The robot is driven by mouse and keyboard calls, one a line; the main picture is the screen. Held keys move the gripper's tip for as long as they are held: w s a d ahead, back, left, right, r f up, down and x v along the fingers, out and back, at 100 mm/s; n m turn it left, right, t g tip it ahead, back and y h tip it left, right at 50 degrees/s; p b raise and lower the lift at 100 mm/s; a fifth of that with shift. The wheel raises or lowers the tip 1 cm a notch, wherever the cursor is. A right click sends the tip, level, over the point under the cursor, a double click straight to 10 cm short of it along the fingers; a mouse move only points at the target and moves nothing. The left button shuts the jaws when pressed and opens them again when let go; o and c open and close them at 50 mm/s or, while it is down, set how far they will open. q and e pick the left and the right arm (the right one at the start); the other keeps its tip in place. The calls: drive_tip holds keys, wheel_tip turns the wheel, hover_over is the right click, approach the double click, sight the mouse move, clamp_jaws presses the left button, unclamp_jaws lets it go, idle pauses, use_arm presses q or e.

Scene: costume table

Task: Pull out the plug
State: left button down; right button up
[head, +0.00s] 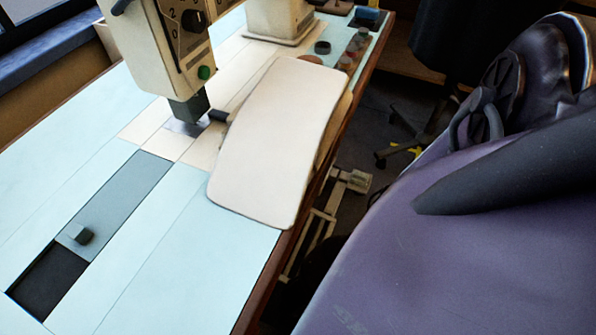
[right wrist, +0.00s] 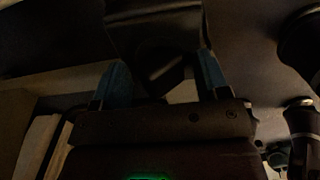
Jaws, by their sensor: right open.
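My right gripper (right wrist: 163,72) shows in the right wrist view with its two blue fingers apart. A dark block (right wrist: 150,28) with a rounded dark part below it lies beyond and between the fingertips. The view is too dark to tell whether this is the plug, or whether the fingers touch it. I make out no plug for certain in the head view. Neither gripper shows in the head view, and my left gripper is in no view.
In the head view a sewing machine (head: 165,45) stands on a pale blue table (head: 50,185). A white panel (head: 275,145) lies near the table's right edge. A large purple shape (head: 470,250) fills the right. Dark cylinders (right wrist: 303,118) stand right in the wrist view.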

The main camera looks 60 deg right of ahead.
drive_tip(key=shift+f, duration=0.2)
idle(0.4)
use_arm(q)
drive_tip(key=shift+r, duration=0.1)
use_arm(e)
drive_tip(key=shift+s, duration=0.5)
idle(0.5)
drive_tip(key=shift+w+d, duration=0.1)
drive_tip(key=shift+w, duration=0.05)
drive_tip(key=c, duration=1.1)
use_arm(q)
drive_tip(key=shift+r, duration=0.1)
use_arm(e)
drive_tip(key=shift+w+r, duration=0.15)
